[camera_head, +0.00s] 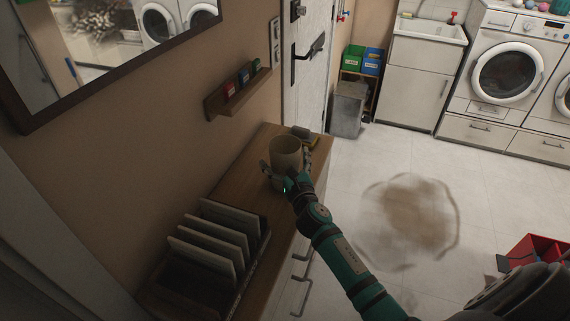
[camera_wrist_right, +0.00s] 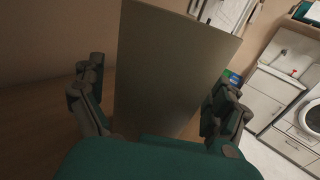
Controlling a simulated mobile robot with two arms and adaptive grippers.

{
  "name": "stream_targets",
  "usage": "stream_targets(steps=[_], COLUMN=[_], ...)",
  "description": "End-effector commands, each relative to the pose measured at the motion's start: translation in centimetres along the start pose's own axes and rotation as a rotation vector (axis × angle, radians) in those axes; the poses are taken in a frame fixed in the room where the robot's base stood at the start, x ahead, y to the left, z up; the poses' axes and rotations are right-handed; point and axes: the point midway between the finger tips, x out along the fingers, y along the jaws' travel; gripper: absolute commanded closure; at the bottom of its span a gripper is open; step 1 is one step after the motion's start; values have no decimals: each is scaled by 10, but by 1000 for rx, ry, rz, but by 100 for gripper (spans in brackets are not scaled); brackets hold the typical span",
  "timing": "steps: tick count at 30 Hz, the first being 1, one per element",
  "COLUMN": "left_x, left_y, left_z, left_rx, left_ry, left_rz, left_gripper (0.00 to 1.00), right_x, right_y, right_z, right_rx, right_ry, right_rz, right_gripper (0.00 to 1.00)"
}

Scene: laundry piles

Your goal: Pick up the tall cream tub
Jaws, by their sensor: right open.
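The tall cream tub (camera_head: 286,153) stands upright on the wooden cabinet top (camera_head: 240,165), close to its far end. In the right wrist view the tub (camera_wrist_right: 170,70) fills the middle, between the two fingers. My right gripper (camera_head: 284,172) is open around the tub's lower part, with one finger on each side. In the right wrist view the fingers of this gripper (camera_wrist_right: 160,108) appear apart from the tub's walls, though contact on the right side is hard to tell. My left gripper does not show.
A rack with several upright panels (camera_head: 212,240) stands on the near part of the cabinet. A wall shelf (camera_head: 238,92) hangs above. A grey bin (camera_head: 348,108) and a sink cabinet (camera_head: 422,75) stand beyond.

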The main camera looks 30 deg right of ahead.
Motion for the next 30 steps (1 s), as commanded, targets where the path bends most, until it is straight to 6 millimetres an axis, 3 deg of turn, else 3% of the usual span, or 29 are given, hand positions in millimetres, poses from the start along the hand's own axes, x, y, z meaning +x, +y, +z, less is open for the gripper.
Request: stream_targets(steps=[2,14,23,30], left_x=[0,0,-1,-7], left_y=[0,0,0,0], left_z=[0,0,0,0], left_rx=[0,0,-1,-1], left_ry=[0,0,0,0], left_rz=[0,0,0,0], left_gripper=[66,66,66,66], right_x=[0,-1,0,0], right_y=[0,0,0,-1], right_z=[0,0,2,24], right_rx=[0,-1,-2,-4], right_ry=[0,1,0,-3], right_rz=[0,0,0,1], right_gripper=[1,53,53,53])
